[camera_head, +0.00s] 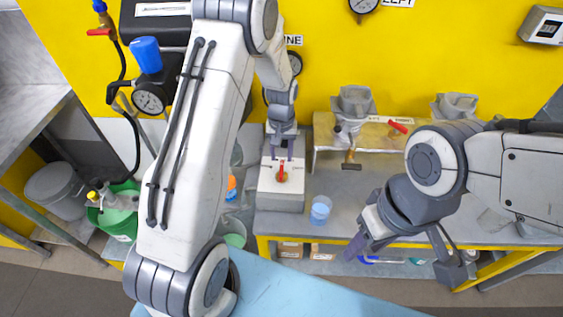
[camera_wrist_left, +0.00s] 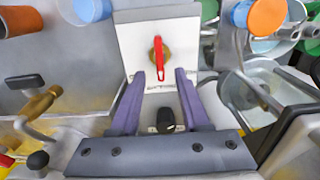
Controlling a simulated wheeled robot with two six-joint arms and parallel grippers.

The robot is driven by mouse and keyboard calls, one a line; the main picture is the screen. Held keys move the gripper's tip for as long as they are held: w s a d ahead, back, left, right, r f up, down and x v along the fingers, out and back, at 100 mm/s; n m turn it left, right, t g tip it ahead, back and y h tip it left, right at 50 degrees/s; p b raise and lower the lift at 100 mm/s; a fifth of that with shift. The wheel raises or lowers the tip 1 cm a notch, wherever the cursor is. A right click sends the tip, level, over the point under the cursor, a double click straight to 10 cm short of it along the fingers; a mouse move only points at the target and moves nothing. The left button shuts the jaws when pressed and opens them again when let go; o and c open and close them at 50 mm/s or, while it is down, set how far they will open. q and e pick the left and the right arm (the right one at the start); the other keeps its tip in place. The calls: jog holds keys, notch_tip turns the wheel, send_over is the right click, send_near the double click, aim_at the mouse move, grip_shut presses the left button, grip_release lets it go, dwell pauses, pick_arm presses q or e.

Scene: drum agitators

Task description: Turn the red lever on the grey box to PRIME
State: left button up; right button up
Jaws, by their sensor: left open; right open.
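The grey box (camera_head: 281,201) stands on the bench with a pale top plate. The red lever (camera_head: 282,170) sits on a brass hub on that plate and points toward the back in the head view. In the left wrist view the lever (camera_wrist_left: 159,58) points toward my left gripper (camera_wrist_left: 160,75). My left gripper (camera_head: 279,149) is open just behind the lever, one finger to each side of its line; contact cannot be told. Marks on the plate are too small to read. My right gripper (camera_head: 362,244) is open and empty, near the bench front.
A blue cup (camera_head: 320,210) stands right of the box. A pressure gauge (camera_head: 149,98) hangs at the left.

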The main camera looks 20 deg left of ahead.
aim_at(282, 168)
pick_arm(q)
jog(key=shift+f+p, duration=0.6)
jog(key=shift+f, duration=2.2)
grip_shut()
